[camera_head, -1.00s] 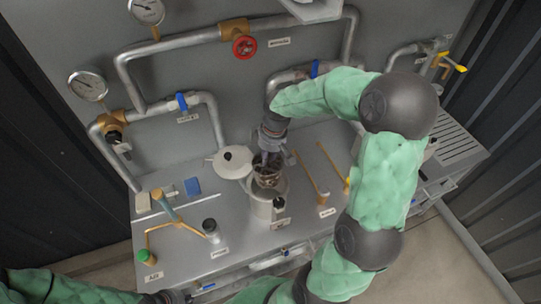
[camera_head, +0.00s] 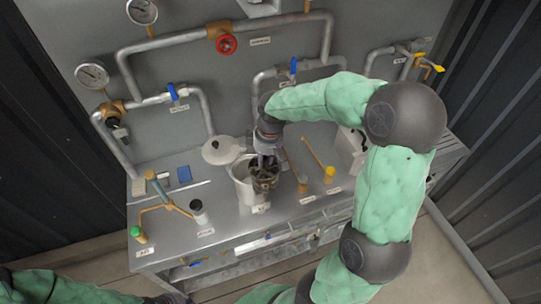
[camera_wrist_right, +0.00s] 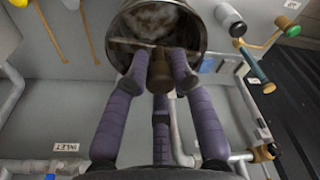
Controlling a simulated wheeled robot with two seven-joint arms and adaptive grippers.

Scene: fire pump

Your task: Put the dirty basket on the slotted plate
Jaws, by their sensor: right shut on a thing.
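The dirty basket (camera_head: 265,180) is a small dark metal container. It hangs from my right gripper (camera_head: 266,158), just right of the open pale metal pot (camera_head: 243,190) and near its rim height. In the right wrist view, grey dirt fills the basket (camera_wrist_right: 158,20). The purple fingers of my right gripper (camera_wrist_right: 160,78) are shut on the basket's crossbar handle. The slotted plate (camera_head: 453,151) is at the bench's right end, partly hidden behind my right arm. My left arm shows at the lower left; its gripper is out of view.
A brass fitting (camera_head: 168,205) and a blue block (camera_head: 184,174) are at left. Pipes line the back wall.

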